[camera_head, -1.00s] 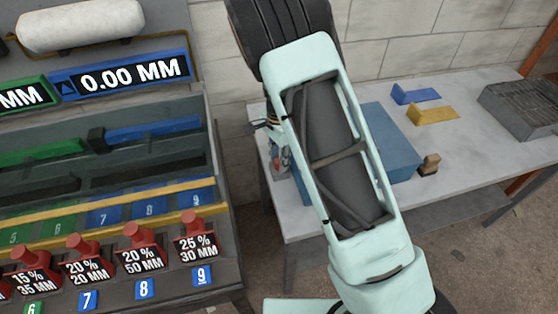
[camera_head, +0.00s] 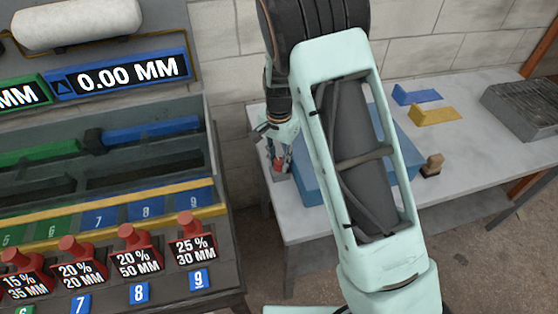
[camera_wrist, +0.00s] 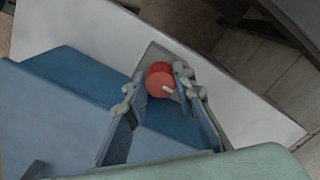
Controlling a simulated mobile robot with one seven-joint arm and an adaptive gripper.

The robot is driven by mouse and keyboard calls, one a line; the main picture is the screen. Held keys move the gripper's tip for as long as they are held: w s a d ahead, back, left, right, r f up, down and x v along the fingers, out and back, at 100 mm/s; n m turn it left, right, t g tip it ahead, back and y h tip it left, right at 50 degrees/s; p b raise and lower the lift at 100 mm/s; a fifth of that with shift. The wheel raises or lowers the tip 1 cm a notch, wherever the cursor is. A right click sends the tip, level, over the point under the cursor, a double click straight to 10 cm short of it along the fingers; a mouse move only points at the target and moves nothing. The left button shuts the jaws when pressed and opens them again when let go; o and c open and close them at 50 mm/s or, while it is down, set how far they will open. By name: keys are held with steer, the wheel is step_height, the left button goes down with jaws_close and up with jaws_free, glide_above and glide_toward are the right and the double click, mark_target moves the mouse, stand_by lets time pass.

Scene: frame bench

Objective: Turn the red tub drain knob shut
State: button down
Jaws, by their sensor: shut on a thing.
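The red drain knob (camera_wrist: 160,80) shows in the wrist view as a round red piece with a short white mark on its face. It is between the two fingers of my gripper (camera_wrist: 158,88), which is shut on it. In the head view my gripper (camera_head: 279,155) is at the left end of the table, beside the blue tub (camera_head: 406,150), with a bit of red between its fingers. Much of the tub is hidden behind my arm. In the wrist view the blue tub (camera_wrist: 70,80) fills the left and lower middle.
The grey table (camera_head: 470,140) holds a blue block (camera_head: 415,94), a yellow block (camera_head: 433,115), a small brown block (camera_head: 432,164) and a dark ribbed box (camera_head: 522,108). A bench with red knobs (camera_head: 187,222) and signs stands at left. A brick wall is behind.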

steer(key=c, duration=1.6)
jaws_free()
